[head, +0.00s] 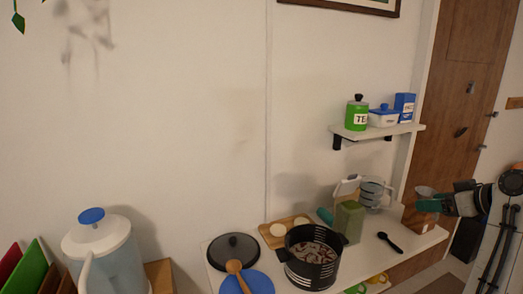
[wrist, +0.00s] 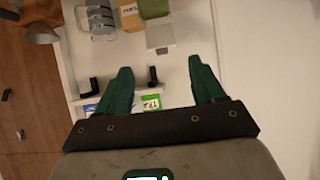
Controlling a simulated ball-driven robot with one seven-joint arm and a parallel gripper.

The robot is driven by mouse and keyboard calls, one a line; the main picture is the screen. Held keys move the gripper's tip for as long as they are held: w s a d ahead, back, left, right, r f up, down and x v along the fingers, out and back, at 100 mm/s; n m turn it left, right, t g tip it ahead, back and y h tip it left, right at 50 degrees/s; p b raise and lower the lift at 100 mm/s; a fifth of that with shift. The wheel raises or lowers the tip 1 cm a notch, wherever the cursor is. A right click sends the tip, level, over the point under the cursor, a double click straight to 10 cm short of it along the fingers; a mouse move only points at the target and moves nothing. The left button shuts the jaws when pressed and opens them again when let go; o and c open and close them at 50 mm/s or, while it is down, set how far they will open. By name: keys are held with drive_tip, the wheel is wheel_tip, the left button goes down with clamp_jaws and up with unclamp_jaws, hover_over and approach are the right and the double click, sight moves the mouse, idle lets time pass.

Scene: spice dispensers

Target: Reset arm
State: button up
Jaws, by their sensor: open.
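My gripper (head: 430,204) is at the right in the head view, its teal fingers reaching left above the right end of the counter. In the wrist view my gripper (wrist: 163,78) shows two separated teal fingers with nothing held between them. A black pot (head: 313,256) with reddish and pale contents stands on the counter (head: 393,262). A green dispenser-like container (head: 348,220) stands behind the pot. It is apart from my gripper.
A wall shelf (head: 377,129) holds a green tea canister (head: 357,114), a white box with a blue lid (head: 383,117) and a blue box (head: 404,106). A black spoon (head: 390,243) lies on the counter.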

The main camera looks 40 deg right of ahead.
drive_tip(key=w+a+f+g+y, duration=0.2)
drive_tip(key=a+f, duration=0.9)
drive_tip(key=w+a+f+g+y, duration=0.1)
drive_tip(key=w+a+f+g, duration=0.2)
drive_tip(key=a+f, duration=0.8)
drive_tip(key=s+a+f+n+g, duration=0.1)
drive_tip(key=s+a+f+g, duration=0.1)
drive_tip(key=s+a+f, duration=0.3)
drive_tip(key=s+a+f+n+g, duration=0.1)
drive_tip(key=s+a+f+g, duration=0.2)
drive_tip(key=s+a+f, duration=0.3)
drive_tip(key=s+a, duration=0.5)
drive_tip(key=a, duration=0.3)
drive_tip(key=shift+s+f, duration=0.25)
drive_tip(key=shift+f, duration=0.05)
drive_tip(key=shift+c, duration=0.2)
